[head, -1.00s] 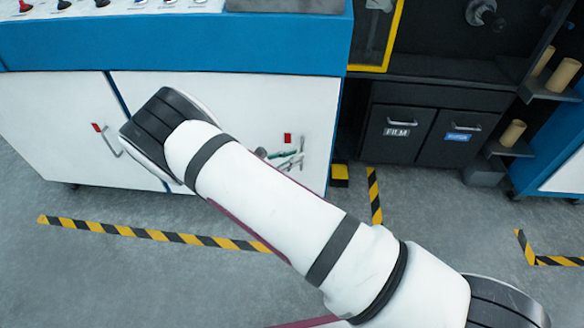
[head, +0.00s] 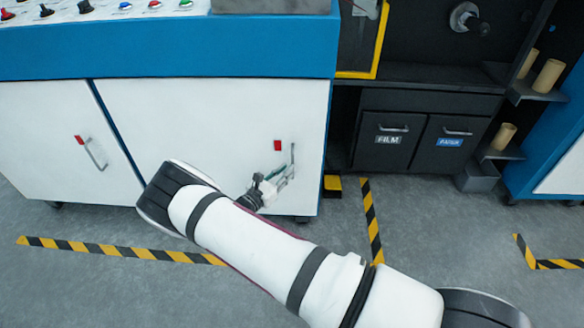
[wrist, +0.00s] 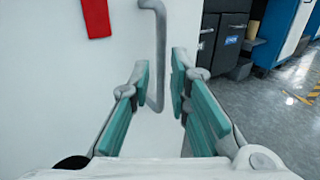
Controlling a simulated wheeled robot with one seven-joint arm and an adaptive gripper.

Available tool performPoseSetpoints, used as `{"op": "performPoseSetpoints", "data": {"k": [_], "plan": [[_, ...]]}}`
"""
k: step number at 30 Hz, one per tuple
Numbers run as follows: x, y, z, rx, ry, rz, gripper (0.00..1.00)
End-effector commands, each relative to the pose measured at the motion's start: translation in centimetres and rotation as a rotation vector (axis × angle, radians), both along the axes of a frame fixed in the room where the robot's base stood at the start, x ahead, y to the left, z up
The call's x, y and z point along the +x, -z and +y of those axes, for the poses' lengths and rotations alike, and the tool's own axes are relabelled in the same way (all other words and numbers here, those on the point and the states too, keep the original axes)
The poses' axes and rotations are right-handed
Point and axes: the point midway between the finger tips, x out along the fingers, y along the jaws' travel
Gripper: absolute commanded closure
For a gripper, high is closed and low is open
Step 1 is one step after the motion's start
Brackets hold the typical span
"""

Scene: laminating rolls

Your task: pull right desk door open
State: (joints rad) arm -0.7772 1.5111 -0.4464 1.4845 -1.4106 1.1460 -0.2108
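The right desk door (head: 215,128) is a white panel under the blue desk top and looks closed. Its slim grey handle (head: 293,160) is upright near the door's right edge, with a red tag (head: 278,145) to its upper left. In the wrist view the handle (wrist: 157,50) shows between the lines of my two fingers. My gripper (head: 280,178) is at the lower part of the handle, in front of the door. In the wrist view my gripper (wrist: 160,80) is open, its teal pads apart on either side of the handle. I cannot tell whether either finger touches it.
The left desk door (head: 55,125) is white and has its own handle (head: 95,153). Dark film and paper bins (head: 390,138) stand to the right. A yellow-black block (head: 332,186) lies near the desk's right corner. Striped tape marks the floor (head: 100,249); the floor in front is clear.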

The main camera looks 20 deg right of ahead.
Motion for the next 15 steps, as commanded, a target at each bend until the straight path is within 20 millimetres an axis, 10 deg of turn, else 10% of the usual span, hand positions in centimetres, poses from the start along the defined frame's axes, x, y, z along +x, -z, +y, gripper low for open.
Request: {"op": "performPoseSetpoints", "data": {"k": [15], "plan": [[2.7,-0.1,-3.4,0.001,0.000,-0.001,0.83]]}}
